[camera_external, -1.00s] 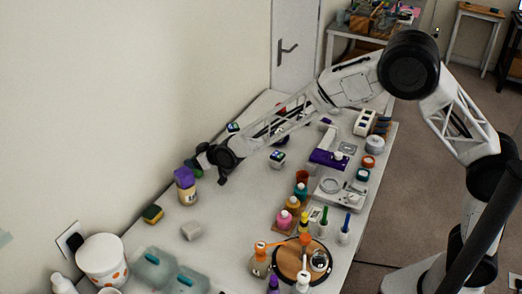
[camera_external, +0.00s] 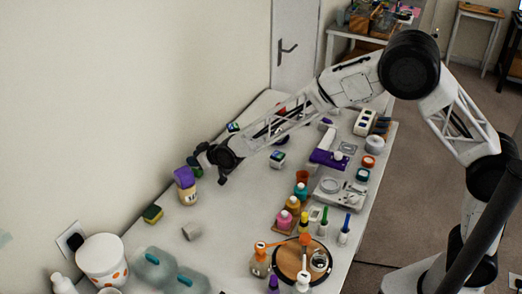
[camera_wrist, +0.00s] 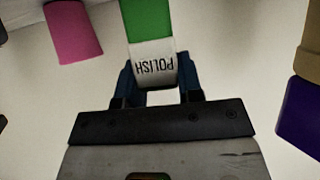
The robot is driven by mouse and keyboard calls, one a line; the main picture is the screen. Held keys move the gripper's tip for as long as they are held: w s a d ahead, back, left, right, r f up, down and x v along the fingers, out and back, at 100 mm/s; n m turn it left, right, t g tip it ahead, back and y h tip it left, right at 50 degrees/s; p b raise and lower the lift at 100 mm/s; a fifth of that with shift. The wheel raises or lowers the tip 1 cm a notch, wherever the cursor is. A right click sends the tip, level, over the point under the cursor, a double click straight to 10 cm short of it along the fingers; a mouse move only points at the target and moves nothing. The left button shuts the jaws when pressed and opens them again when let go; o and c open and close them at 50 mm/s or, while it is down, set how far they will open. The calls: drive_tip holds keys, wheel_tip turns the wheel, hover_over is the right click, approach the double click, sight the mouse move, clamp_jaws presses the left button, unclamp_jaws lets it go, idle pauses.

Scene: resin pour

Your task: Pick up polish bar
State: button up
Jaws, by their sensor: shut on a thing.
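The polish bar (camera_wrist: 150,48) is green with a white end band lettered POLISH. It fills the space between the two dark blue fingers of my gripper (camera_wrist: 157,80) in the wrist view. The gripper is shut on the bar near its white end, and the green end reaches past the fingers to the top edge of that view. In the external view my gripper (camera_external: 204,158) is low over the table's wall side, and only a little green of the bar shows beside it.
A jar with a purple lid (camera_external: 185,178) stands close to my gripper. A pink block (camera_wrist: 73,32) lies left of the bar in the wrist view. The wall is close behind.

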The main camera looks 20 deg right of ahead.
drive_tip(key=shift+r, duration=0.85)
wheel_tip(320, 180, up, 2)
drive_tip(key=shift+r, duration=0.1)
drive_tip(key=s+d+r, duration=0.1)
drive_tip(key=s+d, duration=1)
drive_tip(key=shift+d, duration=0.2)
